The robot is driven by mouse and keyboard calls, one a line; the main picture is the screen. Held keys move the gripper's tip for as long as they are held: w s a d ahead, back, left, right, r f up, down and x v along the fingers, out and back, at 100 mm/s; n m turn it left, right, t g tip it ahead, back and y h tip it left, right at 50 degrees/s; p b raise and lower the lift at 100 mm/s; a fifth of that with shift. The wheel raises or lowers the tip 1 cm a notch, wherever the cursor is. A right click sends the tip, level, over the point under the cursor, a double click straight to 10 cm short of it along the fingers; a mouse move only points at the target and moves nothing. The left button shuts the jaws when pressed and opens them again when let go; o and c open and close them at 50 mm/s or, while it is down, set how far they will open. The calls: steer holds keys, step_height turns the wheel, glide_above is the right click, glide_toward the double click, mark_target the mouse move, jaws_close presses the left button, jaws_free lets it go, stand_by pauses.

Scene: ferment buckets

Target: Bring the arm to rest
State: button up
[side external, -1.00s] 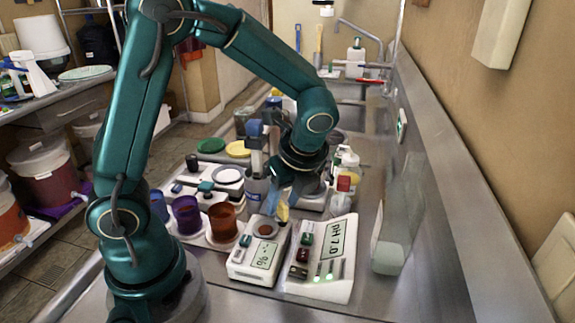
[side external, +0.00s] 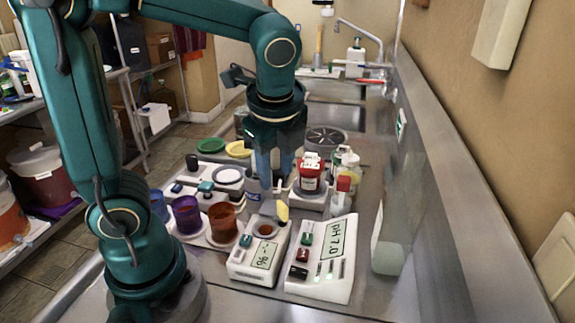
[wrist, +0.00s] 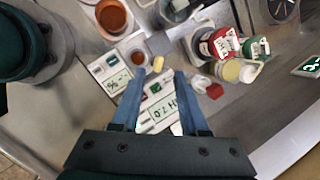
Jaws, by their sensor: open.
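My gripper (side external: 273,165) points down above the bench, over the area between the white scale and the meters. Its two blue fingers are apart with nothing held between them. In the wrist view my gripper (wrist: 155,95) is also open, with a small yellow piece (wrist: 158,64) and the pH 7.0 meter (wrist: 165,110) showing below and between the fingers. In the side view the yellow piece (side external: 282,211) stands by the percent meter (side external: 258,257).
The pH 7.0 meter (side external: 322,262) stands at the front. Purple (side external: 186,214) and brown (side external: 222,221) cups are at left. A red-labelled jar (side external: 311,174) and several bottles stand at right. A sink and tap (side external: 360,38) are behind.

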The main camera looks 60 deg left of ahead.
steer(key=s+d+n+t+h, duration=0.3)
steer(key=s+n, duration=0.3)
steer(key=n, duration=0.9)
steer(key=shift+s+d+r+n+t+h, duration=0.3)
steer(key=shift+d+r+t, duration=0.1)
steer(key=shift+d, duration=0.45)
